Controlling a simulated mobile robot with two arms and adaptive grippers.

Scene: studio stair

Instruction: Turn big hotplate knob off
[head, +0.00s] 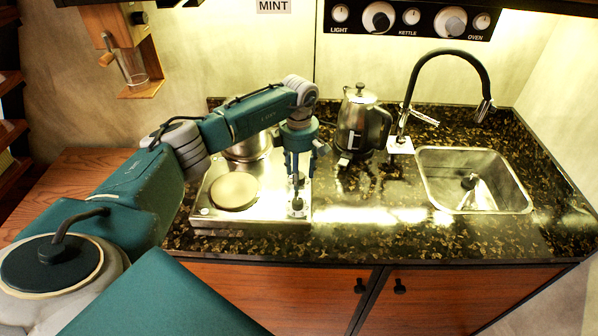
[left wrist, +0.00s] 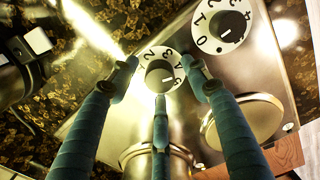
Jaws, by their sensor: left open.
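The steel hotplate (head: 255,213) lies on the counter with a bare round plate (head: 234,191) at the front and a pot (head: 248,148) behind it. It has two black-and-white knobs near its right edge. The front knob (head: 297,205) is clear of my gripper; it also shows in the left wrist view (left wrist: 224,31) with its dial. My left gripper (head: 298,178) points down over the rear knob, which sits between its three spread fingers in the left wrist view (left wrist: 163,75). That gripper is open; contact cannot be told. I cannot tell which knob is the big one's.
A kettle (head: 362,122) stands close to the right of my left gripper. A sink (head: 473,181) with a black tap (head: 447,53) lies farther right. The counter between hotplate and sink is clear at the front.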

